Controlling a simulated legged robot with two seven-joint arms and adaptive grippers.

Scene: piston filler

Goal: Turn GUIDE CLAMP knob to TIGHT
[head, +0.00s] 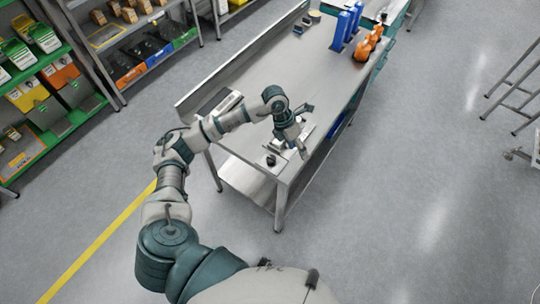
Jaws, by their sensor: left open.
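My left gripper (300,146) is over the near end of the steel table (315,75), pointing down. Its jaws are open, and I see nothing held between them. A small black knob-like part (271,160) stands at the table's near corner, left of the gripper and apart from it. No GUIDE CLAMP or TIGHT lettering is readable at this size, so I cannot tell whether this is the named knob or how it is turned. My wrist and forearm hide part of the table end. My right gripper is not in view.
Blue bottles (346,27) and orange bottles (368,43) stand at the table's far end. A low grey unit (219,104) lies by its left edge. Shelves with boxes (35,65) are at the left. A metal frame (515,90) stands right; the floor between is clear.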

